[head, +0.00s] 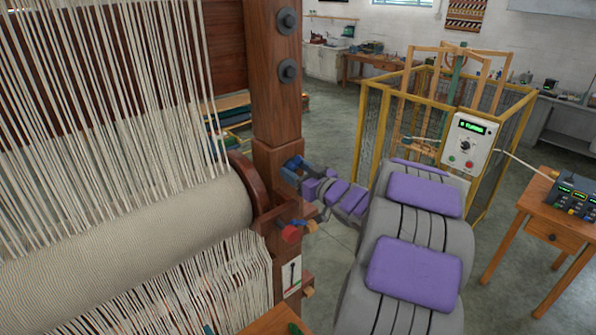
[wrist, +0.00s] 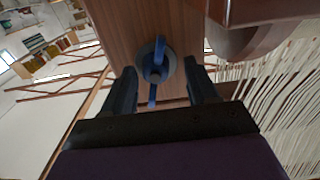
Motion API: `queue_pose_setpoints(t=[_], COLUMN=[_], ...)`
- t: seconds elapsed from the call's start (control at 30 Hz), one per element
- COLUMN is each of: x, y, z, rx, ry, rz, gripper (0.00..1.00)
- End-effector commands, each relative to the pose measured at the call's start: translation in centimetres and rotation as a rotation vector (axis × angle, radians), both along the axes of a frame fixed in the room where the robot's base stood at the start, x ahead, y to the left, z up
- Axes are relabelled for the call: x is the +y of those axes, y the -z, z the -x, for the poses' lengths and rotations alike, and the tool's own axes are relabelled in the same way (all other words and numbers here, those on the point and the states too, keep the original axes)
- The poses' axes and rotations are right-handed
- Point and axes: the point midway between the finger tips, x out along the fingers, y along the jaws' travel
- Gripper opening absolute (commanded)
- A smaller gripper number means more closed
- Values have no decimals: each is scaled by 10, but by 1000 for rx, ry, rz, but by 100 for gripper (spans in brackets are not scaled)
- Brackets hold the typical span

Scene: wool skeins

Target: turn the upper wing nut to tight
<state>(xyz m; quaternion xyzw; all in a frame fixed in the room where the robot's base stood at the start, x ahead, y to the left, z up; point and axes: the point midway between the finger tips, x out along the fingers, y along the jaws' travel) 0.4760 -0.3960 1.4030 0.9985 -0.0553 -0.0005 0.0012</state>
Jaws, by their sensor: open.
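A blue wing nut (wrist: 158,50) sits on a round grey-blue washer on the face of the wooden post (wrist: 130,30) in the wrist view. Its two wings run roughly up and down in that picture. My gripper (wrist: 163,80) is open, with one dark finger on each side of the nut. Gaps show between the wings and both fingers. In the head view my gripper (head: 291,170) is at the post's right side, and I cannot tell the nut apart from the jaws there.
The loom's cloth roll (head: 130,235) and warp threads (head: 110,90) are to the left. A yellow-framed cage (head: 365,125) with a control box (head: 467,143) stands behind right. A wooden table (head: 550,225) is at far right.

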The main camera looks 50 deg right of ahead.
Motion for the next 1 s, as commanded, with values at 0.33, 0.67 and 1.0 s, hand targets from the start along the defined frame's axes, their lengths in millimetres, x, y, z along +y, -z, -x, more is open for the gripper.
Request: queue_pose_setpoints(t=[0.33,0.67,1.0], x=[-4,-4,-4], y=[1,1,-3], z=[0,1,1], rx=[0,0,-7], ry=[0,2,1], rz=[-2,-3,-59], gripper=[36,5,4])
